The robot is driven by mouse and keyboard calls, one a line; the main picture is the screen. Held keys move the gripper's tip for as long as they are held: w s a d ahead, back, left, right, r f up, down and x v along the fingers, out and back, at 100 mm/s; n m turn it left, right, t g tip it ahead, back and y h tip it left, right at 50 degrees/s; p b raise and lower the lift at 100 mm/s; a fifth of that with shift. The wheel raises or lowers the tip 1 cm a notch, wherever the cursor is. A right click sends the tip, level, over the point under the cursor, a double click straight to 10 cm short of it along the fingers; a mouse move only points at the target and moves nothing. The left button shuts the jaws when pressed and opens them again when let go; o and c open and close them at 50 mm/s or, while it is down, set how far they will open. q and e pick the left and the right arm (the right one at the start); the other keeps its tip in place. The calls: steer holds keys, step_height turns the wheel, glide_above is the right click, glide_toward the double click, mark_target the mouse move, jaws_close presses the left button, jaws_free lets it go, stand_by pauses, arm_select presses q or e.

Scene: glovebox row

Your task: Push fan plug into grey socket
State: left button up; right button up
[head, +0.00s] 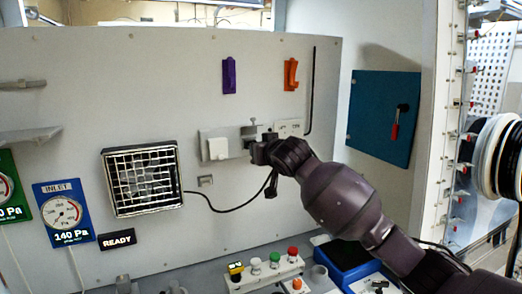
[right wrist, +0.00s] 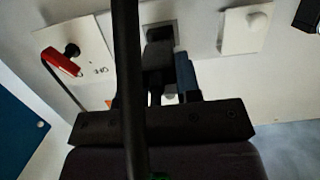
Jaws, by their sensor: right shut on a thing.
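The fan (head: 141,178) is a square black unit with a white grille on the wall at left. Its black cable (head: 228,210) sags right and rises to my right gripper (head: 256,152). In the right wrist view my right gripper (right wrist: 160,88) is shut on the dark fan plug (right wrist: 156,57). The grey socket (right wrist: 160,27), a grey square with a dark inside, is straight beyond the plug. The plug's tip overlaps the socket's lower part in that view; I cannot tell whether it touches or has entered. In the head view the gripper hides the plug. My left gripper is not in view.
A white switch plate (head: 218,149) is left of the gripper and a labelled plate (head: 289,128) is right. Bench items, including a button box (head: 262,279), stand below.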

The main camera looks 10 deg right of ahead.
steer(key=shift+x, duration=0.85)
steer(key=shift+w+a+r, duration=0.15)
steer(key=shift+w+r, duration=0.1)
steer(key=shift+w, duration=0.3)
steer(key=o, duration=1.1)
steer(key=shift+w+f, duration=0.1)
steer(key=b+v, duration=0.2)
steer(key=v, duration=0.9)
